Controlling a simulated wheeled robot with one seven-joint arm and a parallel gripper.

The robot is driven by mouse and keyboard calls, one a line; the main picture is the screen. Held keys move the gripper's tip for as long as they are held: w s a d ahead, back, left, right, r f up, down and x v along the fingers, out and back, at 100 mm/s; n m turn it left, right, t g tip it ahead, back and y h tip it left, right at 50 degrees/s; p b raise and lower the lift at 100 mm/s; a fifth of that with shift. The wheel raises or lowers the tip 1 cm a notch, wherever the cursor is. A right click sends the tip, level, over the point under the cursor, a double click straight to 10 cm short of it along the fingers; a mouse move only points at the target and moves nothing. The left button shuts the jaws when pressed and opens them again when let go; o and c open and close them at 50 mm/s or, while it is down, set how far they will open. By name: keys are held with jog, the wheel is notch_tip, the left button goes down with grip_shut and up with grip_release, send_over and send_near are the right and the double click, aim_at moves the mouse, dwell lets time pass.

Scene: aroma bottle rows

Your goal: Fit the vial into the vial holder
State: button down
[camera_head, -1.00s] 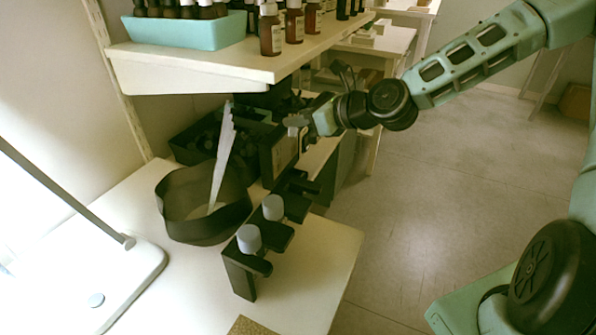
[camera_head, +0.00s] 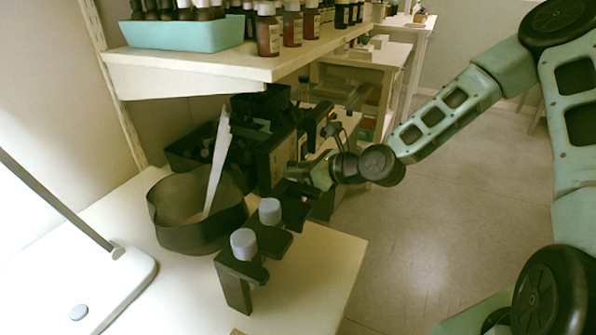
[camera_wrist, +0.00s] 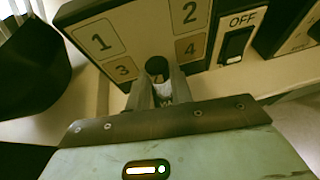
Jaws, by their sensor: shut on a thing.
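The black vial holder (camera_head: 236,287) stands at the front edge of the white table. Two vials with pale grey caps, a nearer one (camera_head: 243,243) and a farther one (camera_head: 269,210), sit upright in it. My gripper (camera_head: 308,172) is beside the holder's far end, close to the numbered black box. In the wrist view my gripper (camera_wrist: 159,88) is shut on a small vial (camera_wrist: 156,67) with a dark round end and a pale body between the fingers. The held vial is not clear in the head view, and I cannot tell whether it touches the holder.
The black box (camera_wrist: 150,35) with numbered labels and an OFF switch is close to my fingers. A dark round bin (camera_head: 200,235) stands left of the holder. A shelf (camera_head: 200,70) with bottles overhangs the back. The table's front right is clear.

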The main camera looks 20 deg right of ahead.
jog(key=shift+f, duration=0.15)
jog(key=c, duration=1.2)
grip_release()
jog(key=shift+c, duration=0.2)
jog(key=shift+s+d+r, duration=0.15)
jog(key=shift+r, duration=0.15)
jog(key=p+v, duration=0.7)
jog(key=v, duration=0.4)
jog(key=shift+s, duration=0.2)
